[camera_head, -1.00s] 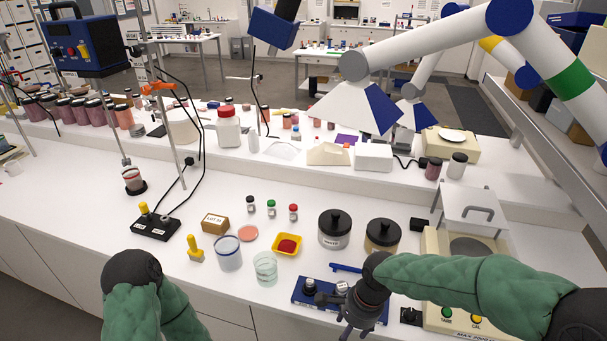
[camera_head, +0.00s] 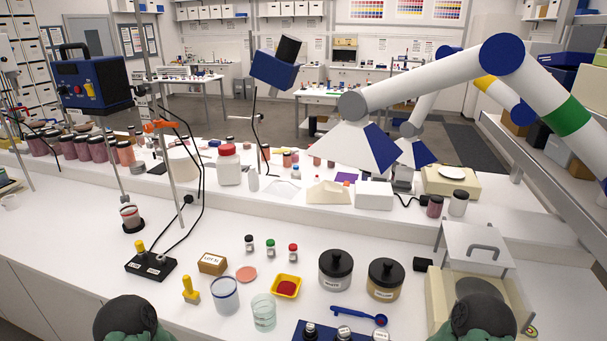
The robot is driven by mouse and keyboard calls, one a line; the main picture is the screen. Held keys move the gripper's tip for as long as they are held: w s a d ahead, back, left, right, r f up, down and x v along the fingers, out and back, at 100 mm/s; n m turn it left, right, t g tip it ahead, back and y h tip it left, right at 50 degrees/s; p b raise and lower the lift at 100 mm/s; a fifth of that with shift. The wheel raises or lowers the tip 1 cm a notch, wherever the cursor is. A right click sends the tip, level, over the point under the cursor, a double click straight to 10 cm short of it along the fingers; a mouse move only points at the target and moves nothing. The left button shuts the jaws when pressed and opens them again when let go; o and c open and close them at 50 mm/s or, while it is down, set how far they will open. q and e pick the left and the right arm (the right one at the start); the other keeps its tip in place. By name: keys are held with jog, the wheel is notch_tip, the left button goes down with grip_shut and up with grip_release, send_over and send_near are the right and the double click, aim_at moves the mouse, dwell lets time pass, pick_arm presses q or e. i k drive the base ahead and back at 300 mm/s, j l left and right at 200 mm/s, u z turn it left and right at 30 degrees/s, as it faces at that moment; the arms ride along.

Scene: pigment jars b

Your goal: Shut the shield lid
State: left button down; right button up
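The shield lid (camera_head: 461,242) is a pale, flat panel with a grey handle (camera_head: 484,250). It stands raised at the back of the cream balance (camera_head: 437,297) on the right of the bench, so the shield is open. The grey round weighing pan (camera_head: 474,286) shows below the lid. Part of my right arm covers the balance's front. Neither of my grippers is in view; only a dark and green part of each arm shows at the bottom edge.
Two black-lidded jars (camera_head: 335,270) (camera_head: 385,280) and a blue scoop (camera_head: 360,312) are left of the balance. A blue rack (camera_head: 300,328) holds small bottles in front. A black block (camera_head: 423,265) sits beside the balance. A white lamp arm (camera_head: 430,80) reaches overhead.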

aim_at(462, 239)
jog(key=z, duration=1.25)
